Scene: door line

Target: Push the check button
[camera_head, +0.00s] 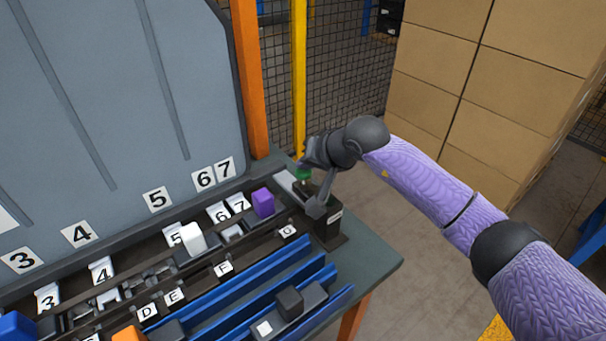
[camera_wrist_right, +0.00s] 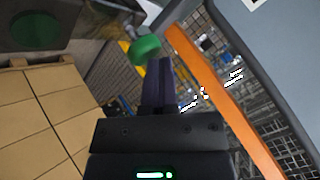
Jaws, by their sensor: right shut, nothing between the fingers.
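The green check button (camera_head: 302,174) shows in the head view at the far right end of the work table, partly hidden by my right gripper (camera_head: 316,193). In the right wrist view the button is a round green cap (camera_wrist_right: 145,48) on a short stem. My right gripper (camera_wrist_right: 159,66) is shut and empty. Its fingertips overlap the cap's lower right edge in that view; I cannot tell whether they touch it. My left gripper is not in view.
A black box (camera_head: 327,228) stands at the table's right end. A purple block (camera_head: 263,203) and a white block (camera_head: 191,239) sit in numbered slots. Blue rails (camera_head: 243,288) run along the front. Stacked cartons (camera_head: 480,75) stand behind; an orange post (camera_head: 250,80) is near.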

